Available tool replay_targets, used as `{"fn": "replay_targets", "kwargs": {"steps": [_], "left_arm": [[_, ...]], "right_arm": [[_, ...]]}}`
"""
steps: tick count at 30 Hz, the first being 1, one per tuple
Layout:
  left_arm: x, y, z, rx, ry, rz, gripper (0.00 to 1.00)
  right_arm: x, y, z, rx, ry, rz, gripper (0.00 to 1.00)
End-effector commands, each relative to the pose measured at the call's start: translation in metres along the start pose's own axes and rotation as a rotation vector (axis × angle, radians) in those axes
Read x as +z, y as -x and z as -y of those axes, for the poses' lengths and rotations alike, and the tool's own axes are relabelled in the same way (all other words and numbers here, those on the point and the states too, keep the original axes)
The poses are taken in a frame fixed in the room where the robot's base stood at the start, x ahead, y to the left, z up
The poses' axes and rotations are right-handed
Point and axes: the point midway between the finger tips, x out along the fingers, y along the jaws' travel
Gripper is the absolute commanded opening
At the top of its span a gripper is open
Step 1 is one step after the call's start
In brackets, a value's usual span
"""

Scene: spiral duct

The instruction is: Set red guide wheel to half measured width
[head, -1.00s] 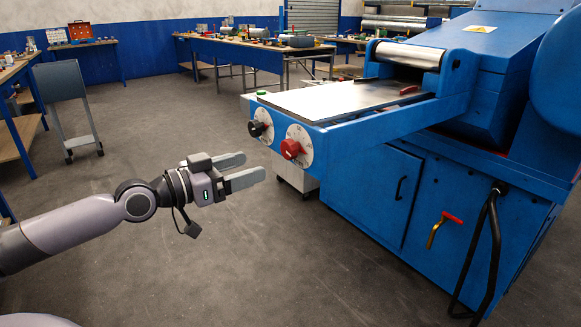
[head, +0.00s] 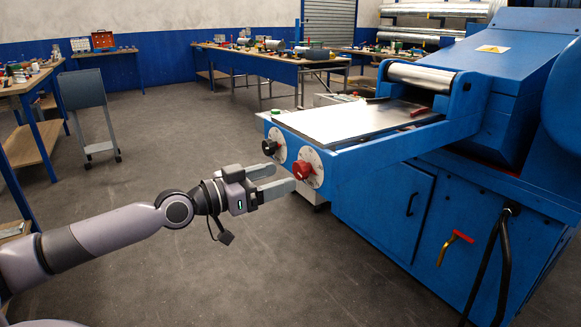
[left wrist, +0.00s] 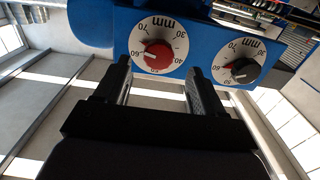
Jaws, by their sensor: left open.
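The red guide wheel (head: 302,170) is a red knob on a white numbered dial, on the front end of the blue machine's feed table. A black knob (head: 269,147) on a similar dial is left of it. In the left wrist view the red wheel (left wrist: 158,55) shows ahead, above and between the fingers, and the black knob (left wrist: 244,70) is to its right. My left gripper (head: 284,180) is open and empty, its fingertips just short of the red dial. The left wrist view also shows my open gripper (left wrist: 160,80). My right gripper is not in view.
The blue machine (head: 390,190) fills the right side, with a metal sheet (head: 350,122) on its table. Workbenches (head: 260,62) stand behind.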

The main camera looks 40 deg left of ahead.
Motion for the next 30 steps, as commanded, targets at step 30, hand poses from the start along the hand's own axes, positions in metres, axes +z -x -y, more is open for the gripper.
{"fn": "replay_targets", "kwargs": {"steps": [30], "left_arm": [[0.001,-0.042,-0.002,0.004,-0.001,0.001,0.47]], "right_arm": [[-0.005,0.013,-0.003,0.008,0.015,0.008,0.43]]}}
